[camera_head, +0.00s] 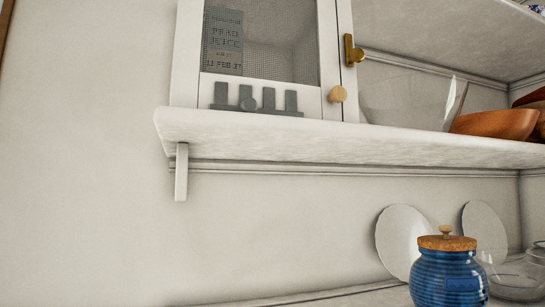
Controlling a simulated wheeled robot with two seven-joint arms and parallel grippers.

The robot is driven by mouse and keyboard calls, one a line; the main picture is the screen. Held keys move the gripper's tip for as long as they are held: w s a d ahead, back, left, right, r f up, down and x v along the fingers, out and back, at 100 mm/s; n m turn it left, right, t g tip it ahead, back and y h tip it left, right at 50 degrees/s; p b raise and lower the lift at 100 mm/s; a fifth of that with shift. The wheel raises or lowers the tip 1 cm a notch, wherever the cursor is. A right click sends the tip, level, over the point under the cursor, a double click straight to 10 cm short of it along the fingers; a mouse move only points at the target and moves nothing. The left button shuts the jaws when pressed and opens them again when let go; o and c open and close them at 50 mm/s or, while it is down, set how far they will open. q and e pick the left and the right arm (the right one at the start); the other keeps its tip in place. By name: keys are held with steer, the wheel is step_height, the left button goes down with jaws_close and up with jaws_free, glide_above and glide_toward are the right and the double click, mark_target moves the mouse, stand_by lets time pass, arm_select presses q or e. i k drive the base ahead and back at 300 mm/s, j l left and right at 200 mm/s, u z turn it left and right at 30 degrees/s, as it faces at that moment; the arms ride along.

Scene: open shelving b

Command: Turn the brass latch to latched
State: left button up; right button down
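The brass latch (351,50) is on the right edge of the white cabinet, in the upper middle of the head view. Its long part stands upright, and a short rounded part sticks out to the right. The cabinet door (328,50) has a white frame around a dark mesh-like panel and looks closed. A round brass knob (338,94) sits low on the door's right side, below the latch. Neither of my grippers is in view, and nothing touches the latch.
The cabinet stands on a white shelf (300,125), with a grey pronged object (255,107) at its front. A clear bowl (412,103) and an orange-brown bowl (497,124) stand right of the latch. Below are a blue jar (447,275) and white plates (402,240). The left wall is bare.

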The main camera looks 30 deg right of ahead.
mark_target(357, 54)
steer(key=z, duration=1.25)
